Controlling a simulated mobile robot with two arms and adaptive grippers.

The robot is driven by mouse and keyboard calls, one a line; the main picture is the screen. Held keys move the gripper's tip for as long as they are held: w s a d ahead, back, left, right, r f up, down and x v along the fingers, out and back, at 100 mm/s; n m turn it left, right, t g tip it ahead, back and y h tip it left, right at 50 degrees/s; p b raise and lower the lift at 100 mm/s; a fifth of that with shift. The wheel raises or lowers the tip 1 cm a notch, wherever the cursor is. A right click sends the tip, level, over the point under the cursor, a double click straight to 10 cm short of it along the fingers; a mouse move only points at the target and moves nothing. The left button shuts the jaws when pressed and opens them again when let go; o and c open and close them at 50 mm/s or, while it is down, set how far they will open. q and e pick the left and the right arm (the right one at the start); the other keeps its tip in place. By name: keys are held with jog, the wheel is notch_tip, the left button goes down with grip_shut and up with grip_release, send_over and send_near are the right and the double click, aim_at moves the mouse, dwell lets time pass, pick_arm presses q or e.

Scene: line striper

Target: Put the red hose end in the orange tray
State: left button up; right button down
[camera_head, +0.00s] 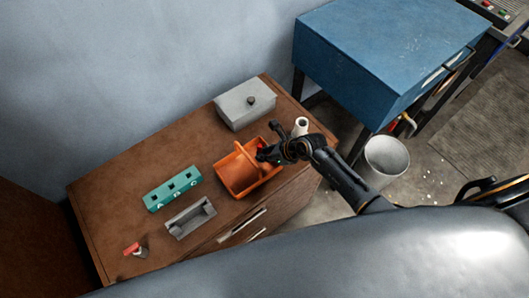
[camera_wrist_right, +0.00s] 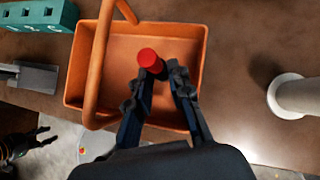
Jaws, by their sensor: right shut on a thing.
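The red hose end (camera_wrist_right: 150,58) shows at the fingertips of my right gripper (camera_wrist_right: 162,74) in the right wrist view. The gripper is shut on it, above the inside of the orange tray (camera_wrist_right: 187,35). In the head view my right gripper (camera_head: 268,154) reaches over the right part of the orange tray (camera_head: 228,182), and only a little red shows at its tips. The height above the tray floor is hard to tell. A dark gripper, seemingly my left one (camera_wrist_right: 40,142), shows at the lower left of the right wrist view; its jaws are unclear.
The brown cabinet top (camera_head: 105,205) also holds a grey lidded box (camera_head: 240,108), a teal block with holes (camera_head: 170,190), a grey holder (camera_head: 188,220), a small red-topped item (camera_head: 132,250) and a white cylinder (camera_head: 301,124). A blue cabinet (camera_head: 365,45) and a bin (camera_head: 385,162) stand right.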

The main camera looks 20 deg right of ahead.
jog(key=shift+f, duration=0.2)
jog(key=c, duration=1.2)
grip_release()
jog(key=shift+r, duration=0.1)
jog(key=shift+r, duration=0.35)
jog(key=shift+s+d+r, duration=0.1)
jog(key=shift+s+d, duration=0.1)
jog(key=b+v, duration=0.1)
jog(key=v, duration=1)
jog(key=shift+r, duration=0.15)
